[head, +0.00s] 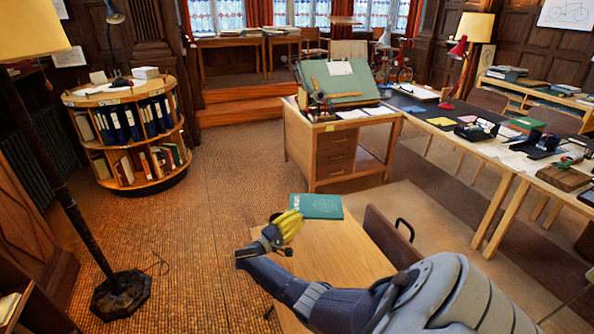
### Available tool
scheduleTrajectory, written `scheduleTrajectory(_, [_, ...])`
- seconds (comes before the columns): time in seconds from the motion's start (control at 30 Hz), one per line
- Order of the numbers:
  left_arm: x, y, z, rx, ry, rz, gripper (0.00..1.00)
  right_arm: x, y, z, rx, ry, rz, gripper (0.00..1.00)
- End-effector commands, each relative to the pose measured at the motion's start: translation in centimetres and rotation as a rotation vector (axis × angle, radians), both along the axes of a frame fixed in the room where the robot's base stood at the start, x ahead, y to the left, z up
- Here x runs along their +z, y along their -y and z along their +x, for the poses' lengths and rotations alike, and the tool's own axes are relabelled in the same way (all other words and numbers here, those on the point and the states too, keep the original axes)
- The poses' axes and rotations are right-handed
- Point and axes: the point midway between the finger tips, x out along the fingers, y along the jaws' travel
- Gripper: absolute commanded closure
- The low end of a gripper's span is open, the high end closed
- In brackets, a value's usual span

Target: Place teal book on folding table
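A teal book (316,206) lies flat, cover up, at the far end of the light wooden folding table (345,250). My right gripper (282,236) is at the table's left edge, just nearer than the book and apart from it. A yellow bunch that looks like bananas (290,224) is right at its fingers. I cannot tell whether the gripper holds the bunch or is only beside it. My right arm covers the near part of the table. My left gripper is not in view.
A dark chair back (393,238) stands against the table's right side. A wooden desk (325,150) with a tilted green drafting board (340,84) stands beyond. A round bookshelf (130,135) and a floor lamp (110,285) are at left. The floor between is clear.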

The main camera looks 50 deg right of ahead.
Motion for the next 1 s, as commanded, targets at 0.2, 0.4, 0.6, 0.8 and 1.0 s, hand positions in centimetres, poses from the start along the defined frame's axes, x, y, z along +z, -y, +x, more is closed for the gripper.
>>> scheduleTrajectory(0.2, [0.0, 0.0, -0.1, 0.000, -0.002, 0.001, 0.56, -1.0, 0.0, 0.0, 0.000, -0.002, -0.001, 1.00])
scheduleTrajectory(0.4, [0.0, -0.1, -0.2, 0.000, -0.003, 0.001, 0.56, -2.8, 0.0, 0.1, -0.001, -0.003, -0.002, 1.00])
scheduleTrajectory(0.6, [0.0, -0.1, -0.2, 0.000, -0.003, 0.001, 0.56, -3.8, 0.0, 0.0, 0.000, -0.001, -0.002, 1.00])
scheduleTrajectory(0.8, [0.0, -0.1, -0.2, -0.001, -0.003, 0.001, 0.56, -4.0, 0.0, 0.0, 0.000, 0.000, -0.002, 1.00])
scheduleTrajectory(1.0, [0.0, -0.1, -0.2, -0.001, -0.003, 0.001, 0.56, -4.1, 0.0, 0.0, 0.000, 0.000, -0.002, 1.00])
